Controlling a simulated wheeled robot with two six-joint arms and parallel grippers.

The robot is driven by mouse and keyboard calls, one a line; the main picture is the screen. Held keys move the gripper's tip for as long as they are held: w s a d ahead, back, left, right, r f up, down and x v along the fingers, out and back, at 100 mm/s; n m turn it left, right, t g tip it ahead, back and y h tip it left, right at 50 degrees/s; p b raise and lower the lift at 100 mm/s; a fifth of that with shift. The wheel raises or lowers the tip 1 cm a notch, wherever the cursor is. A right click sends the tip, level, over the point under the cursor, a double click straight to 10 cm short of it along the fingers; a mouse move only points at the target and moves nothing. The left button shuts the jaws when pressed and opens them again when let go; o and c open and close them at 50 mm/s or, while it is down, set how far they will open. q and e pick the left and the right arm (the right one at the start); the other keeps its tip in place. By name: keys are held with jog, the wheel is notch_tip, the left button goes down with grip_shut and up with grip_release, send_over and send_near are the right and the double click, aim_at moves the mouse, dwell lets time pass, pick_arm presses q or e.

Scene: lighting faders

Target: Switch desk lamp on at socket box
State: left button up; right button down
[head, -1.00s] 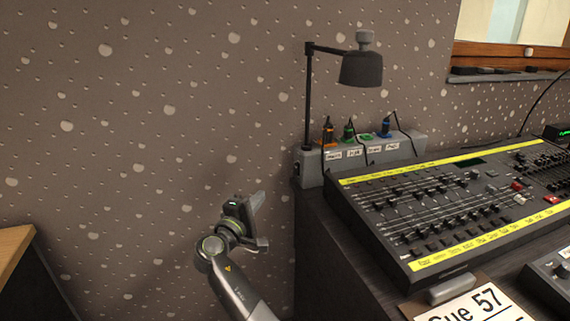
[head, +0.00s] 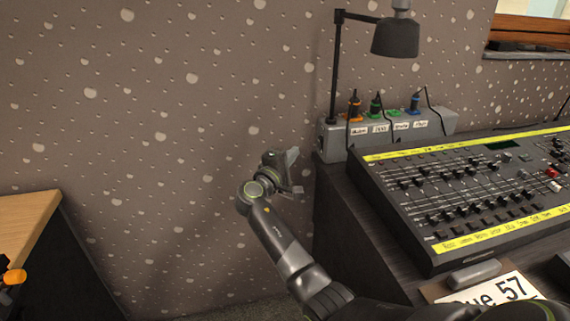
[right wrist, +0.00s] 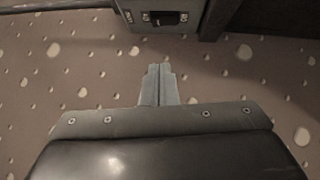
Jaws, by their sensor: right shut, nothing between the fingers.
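The grey socket box (head: 420,130) stands at the back left of the dark desk, with several plugs in its top and labels on its front. The black desk lamp (head: 395,38) rises on its pole behind the box's left end. In the right wrist view a black rocker switch (right wrist: 168,18) sits in the end face of the box (right wrist: 200,12), with marks beside it. I cannot tell which way it is pressed. My right gripper (head: 293,165) is shut and empty, left of and below the box's left end. Its fingertips (right wrist: 160,70) point toward the switch, apart from it. My left gripper is not in view.
A mixing console (head: 470,190) with yellow strips fills the desk right of the box. A cue card (head: 490,290) lies at its front. A wooden table (head: 28,225) stands at the left. The patterned wall (head: 180,90) is behind my right gripper.

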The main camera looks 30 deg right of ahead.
aim_at(319, 143)
jog(key=d, duration=0.6)
jog(key=shift+w+d+r, duration=0.3)
jog(key=shift+w+r, duration=0.05)
jog(key=shift+r, duration=0.05)
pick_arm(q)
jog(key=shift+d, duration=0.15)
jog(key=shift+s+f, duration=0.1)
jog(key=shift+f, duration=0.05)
pick_arm(e)
jog(key=shift+d+r, duration=0.15)
jog(key=shift+d, duration=0.05)
